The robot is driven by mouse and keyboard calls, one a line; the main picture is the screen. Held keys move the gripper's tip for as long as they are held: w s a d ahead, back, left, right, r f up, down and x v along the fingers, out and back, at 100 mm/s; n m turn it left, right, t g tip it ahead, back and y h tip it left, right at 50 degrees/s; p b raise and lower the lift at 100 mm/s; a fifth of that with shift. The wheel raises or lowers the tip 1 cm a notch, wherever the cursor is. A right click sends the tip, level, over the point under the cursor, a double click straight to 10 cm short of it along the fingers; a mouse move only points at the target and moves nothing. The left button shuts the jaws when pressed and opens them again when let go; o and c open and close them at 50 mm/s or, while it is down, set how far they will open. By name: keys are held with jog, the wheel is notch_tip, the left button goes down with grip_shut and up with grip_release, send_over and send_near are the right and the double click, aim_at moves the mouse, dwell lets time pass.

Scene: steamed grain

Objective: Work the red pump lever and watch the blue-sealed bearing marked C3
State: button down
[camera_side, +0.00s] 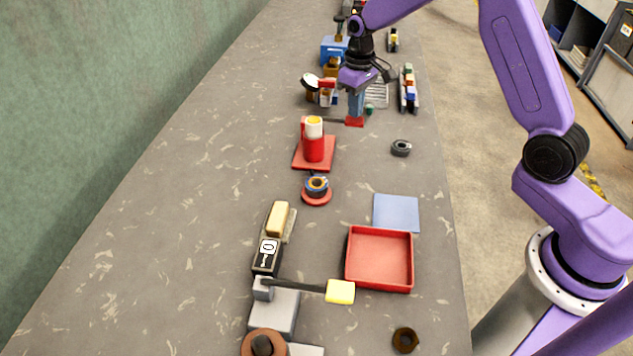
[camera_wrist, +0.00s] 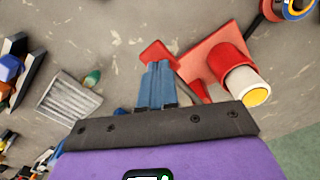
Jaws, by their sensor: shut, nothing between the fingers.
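The red pump (camera_side: 312,147), with a white collar and yellow top, stands on a red base in the middle of the bench. A dark rod runs from it to a red lever pad (camera_side: 355,122). My gripper (camera_side: 355,116) is shut and empty, with its blue fingers pointing down right at the pad; I cannot tell whether they touch it. The wrist view shows the fingers (camera_wrist: 158,66) beside the red pad (camera_wrist: 157,50) and the pump (camera_wrist: 232,70). A blue-ringed bearing (camera_side: 317,184) sits on a red disc in front of the pump. No C3 mark is readable.
A dark ring (camera_side: 401,148) lies right of the pump. Nearer are a blue plate (camera_side: 397,213), a red tray (camera_side: 378,230), a yellow-ended lever (camera_side: 341,291) and a brown ring (camera_side: 405,340). Racks and small parts crowd the bench behind my gripper. The left side is clear.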

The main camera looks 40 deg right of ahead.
jog(key=shift+f, duration=2.05)
jog(key=shift+r, duration=3.8)
jog(key=shift+f, duration=1.5)
jog(key=shift+f, duration=2.3)
jog(key=shift+r, duration=3.8)
